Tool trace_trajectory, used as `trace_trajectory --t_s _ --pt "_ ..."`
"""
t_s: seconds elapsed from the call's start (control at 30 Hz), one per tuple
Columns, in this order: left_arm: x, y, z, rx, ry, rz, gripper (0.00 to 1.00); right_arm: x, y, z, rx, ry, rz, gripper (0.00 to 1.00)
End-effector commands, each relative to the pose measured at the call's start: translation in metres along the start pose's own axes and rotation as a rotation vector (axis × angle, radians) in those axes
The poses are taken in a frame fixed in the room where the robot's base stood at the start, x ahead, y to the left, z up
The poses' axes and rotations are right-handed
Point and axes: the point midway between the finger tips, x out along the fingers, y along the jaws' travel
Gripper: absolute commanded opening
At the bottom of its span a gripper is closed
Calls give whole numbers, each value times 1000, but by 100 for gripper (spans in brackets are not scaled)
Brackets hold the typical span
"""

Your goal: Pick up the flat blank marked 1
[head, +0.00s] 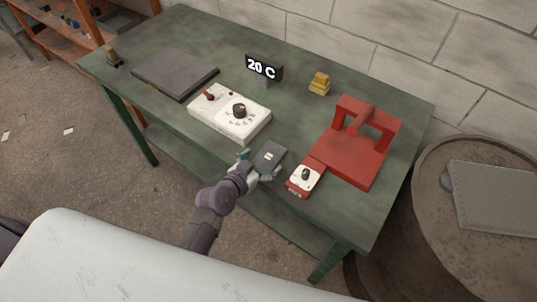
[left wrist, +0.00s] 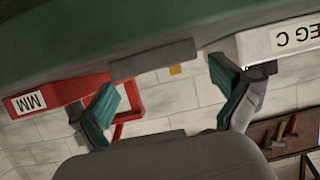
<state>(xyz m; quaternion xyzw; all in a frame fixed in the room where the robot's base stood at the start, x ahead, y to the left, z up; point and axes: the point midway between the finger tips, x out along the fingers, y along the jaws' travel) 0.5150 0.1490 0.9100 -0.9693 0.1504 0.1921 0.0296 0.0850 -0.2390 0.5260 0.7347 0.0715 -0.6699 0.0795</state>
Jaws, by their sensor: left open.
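The flat blank (head: 269,155) is a dark grey plate lying near the front edge of the green bench, with a small pale mark too small to read. My left gripper (head: 259,166) is at its near end, fingers spread to either side. In the left wrist view, which is upside down, the grey blank (left wrist: 155,57) shows edge-on at the bench edge, beyond the open fingers (left wrist: 166,92). Nothing is held between them, and I cannot tell whether they touch the blank. My right gripper is not in view.
A white control box (head: 229,113) stands left of the blank. A red press-like device (head: 352,155) with a small dial box (head: 304,178) stands close on the right.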

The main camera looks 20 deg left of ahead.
Motion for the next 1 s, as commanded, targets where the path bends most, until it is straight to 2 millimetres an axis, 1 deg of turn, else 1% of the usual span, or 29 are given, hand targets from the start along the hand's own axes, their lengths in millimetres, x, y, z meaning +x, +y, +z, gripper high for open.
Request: trace_trajectory --t_s 0.03,0.13,0.23,0.4,0.47,0.8,0.83,1.0 --pt "8 0 -2 -2 0 -1 100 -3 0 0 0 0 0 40" --pt "17 -1 0 0 -1 -1 100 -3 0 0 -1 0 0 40" --pt "21 -1 1 0 -1 -1 100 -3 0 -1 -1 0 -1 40" --pt "21 -1 1 0 -1 -1 100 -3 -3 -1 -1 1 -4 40" --pt "20 -1 1 0 -1 -1 92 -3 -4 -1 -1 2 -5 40" --pt "20 -1 1 1 -2 -1 35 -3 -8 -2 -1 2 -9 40" --pt "20 -1 1 1 -2 -1 31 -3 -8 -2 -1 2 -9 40" --pt "20 -1 0 1 0 -1 31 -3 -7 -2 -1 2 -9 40"
